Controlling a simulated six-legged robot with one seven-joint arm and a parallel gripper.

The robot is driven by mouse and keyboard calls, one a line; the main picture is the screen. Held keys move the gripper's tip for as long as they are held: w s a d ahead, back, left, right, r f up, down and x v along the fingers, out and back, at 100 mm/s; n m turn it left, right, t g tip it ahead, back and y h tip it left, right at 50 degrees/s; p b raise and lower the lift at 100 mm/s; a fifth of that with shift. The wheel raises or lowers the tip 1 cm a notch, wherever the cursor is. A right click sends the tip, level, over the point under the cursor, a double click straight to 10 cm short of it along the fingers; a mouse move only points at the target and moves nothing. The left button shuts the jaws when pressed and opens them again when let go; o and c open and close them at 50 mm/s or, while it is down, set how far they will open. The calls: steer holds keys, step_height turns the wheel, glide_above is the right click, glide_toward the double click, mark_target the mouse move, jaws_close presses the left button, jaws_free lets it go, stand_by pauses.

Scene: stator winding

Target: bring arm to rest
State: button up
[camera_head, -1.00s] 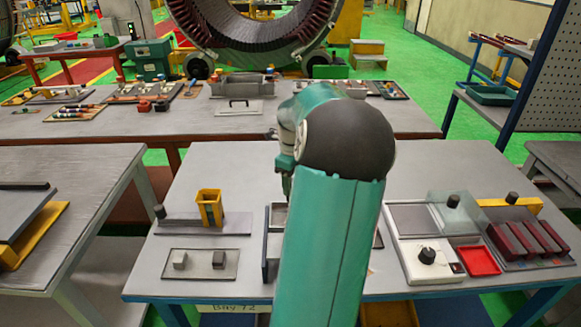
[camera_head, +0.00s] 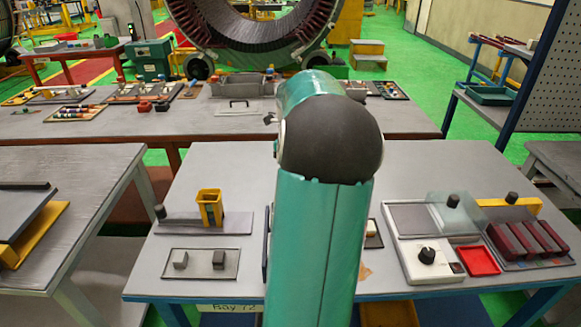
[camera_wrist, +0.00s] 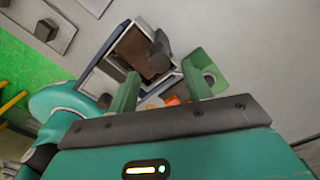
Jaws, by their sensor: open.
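My arm, green with a black joint cap, rises through the middle of the head view and covers the centre of the grey bench (camera_head: 410,170). My gripper is hidden behind the arm there. In the wrist view my gripper (camera_wrist: 160,90) has its two green fingers apart with nothing held between them. Beyond the fingers lies an open box (camera_wrist: 128,50) with a brown inside and a dark knob-like part at its right side. Small orange pieces show low between the fingers. I cannot tell the gap between fingers and box.
On the bench's left are a yellow holder (camera_head: 210,208) and a plate with two small blocks (camera_head: 200,263). On its right are a scale-like unit (camera_head: 425,257), a red tray (camera_head: 478,261) and dark red bars (camera_head: 525,243). A second bench (camera_head: 200,125) stands behind.

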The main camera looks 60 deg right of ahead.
steer(key=shift+r, duration=0.55)
steer(key=w+a+r+n+h, duration=0.1)
steer(key=w+a+r+n, duration=0.1)
steer(key=w+a+n, duration=0.45)
steer(key=w+a+r+n+t, duration=0.15)
steer(key=a+n, duration=0.25)
steer(key=a, duration=0.5)
steer(key=w+a+r+n+g+h, duration=0.1)
steer(key=w+a+r+n, duration=0.15)
steer(key=a+n, duration=0.4)
steer(key=s+a+f+n+t+y, duration=0.1)
steer(key=s+a+n+t, duration=0.1)
steer(key=a+n, duration=0.7)
steer(key=s+a+n+t+y, duration=0.1)
steer(key=s+a+n+t, duration=0.2)
steer(key=a+n, duration=0.7)
steer(key=s+a, duration=0.1)
steer(key=a, duration=0.7)
steer(key=shift+s+f+n, duration=0.3)
steer(key=shift+s+f, duration=0.05)
steer(key=shift+s, duration=0.05)
steer(key=shift+a, duration=0.1)
steer(key=shift+c, duration=1.4)
